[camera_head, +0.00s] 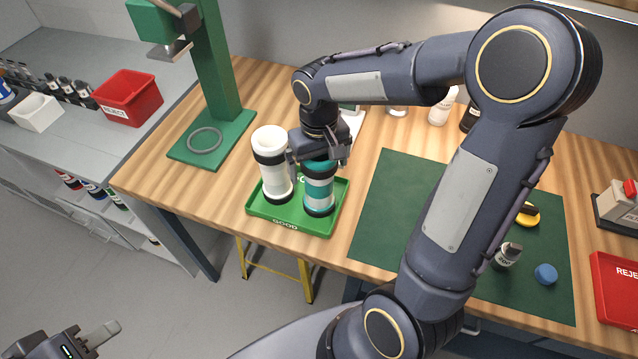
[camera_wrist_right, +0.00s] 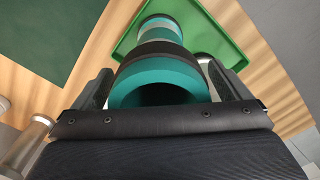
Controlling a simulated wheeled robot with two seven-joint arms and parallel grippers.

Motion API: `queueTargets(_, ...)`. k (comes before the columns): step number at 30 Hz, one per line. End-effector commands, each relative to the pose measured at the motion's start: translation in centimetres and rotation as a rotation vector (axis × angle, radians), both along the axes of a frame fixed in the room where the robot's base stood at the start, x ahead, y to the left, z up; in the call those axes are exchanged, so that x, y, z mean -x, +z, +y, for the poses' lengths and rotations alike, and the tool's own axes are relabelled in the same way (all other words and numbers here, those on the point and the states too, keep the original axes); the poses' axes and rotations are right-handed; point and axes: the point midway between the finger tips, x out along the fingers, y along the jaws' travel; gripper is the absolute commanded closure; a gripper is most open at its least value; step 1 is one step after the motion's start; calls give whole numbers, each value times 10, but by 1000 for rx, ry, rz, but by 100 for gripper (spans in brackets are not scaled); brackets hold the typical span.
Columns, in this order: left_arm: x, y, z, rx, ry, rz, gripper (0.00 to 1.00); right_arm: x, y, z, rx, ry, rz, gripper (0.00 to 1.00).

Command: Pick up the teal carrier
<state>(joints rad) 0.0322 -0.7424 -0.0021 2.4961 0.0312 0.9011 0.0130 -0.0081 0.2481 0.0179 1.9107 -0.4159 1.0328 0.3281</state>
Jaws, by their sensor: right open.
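The teal carrier (camera_head: 319,192), a teal and white cylinder with dark bands, stands upright at the right of the green GOOD tray (camera_head: 261,215). My right gripper (camera_head: 320,157) is over its top from above. In the right wrist view, the open fingers (camera_wrist_right: 160,88) stand on either side of the teal carrier (camera_wrist_right: 160,73), and its hollow end faces the palm. Contact cannot be told. My left gripper (camera_head: 100,336) is at the bottom left, away from the table; only one finger shows clearly.
A white carrier (camera_head: 275,178) stands close on the left in the same tray. A green press (camera_head: 213,90) stands behind left. A dark green mat (camera_head: 390,205) lies to the right, with a small bottle (camera_head: 507,256) and a blue cap (camera_head: 545,274). A red REJECT tray (camera_head: 615,290) is far right.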

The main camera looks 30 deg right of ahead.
Motion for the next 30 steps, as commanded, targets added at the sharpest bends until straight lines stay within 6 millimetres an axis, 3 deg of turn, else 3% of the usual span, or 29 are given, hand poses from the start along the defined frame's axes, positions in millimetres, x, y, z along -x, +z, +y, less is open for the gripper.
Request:
queueTargets(6,0,0,0,0,0,0,64,0,-1,0,0,-1,-1,3)
queueTargets(22,0,0,0,0,0,0,64,0,0,0,0,-1,-1,72)
queueTargets(30,0,0,0,0,0,0,64,0,1,0,0,-1,-2,72)
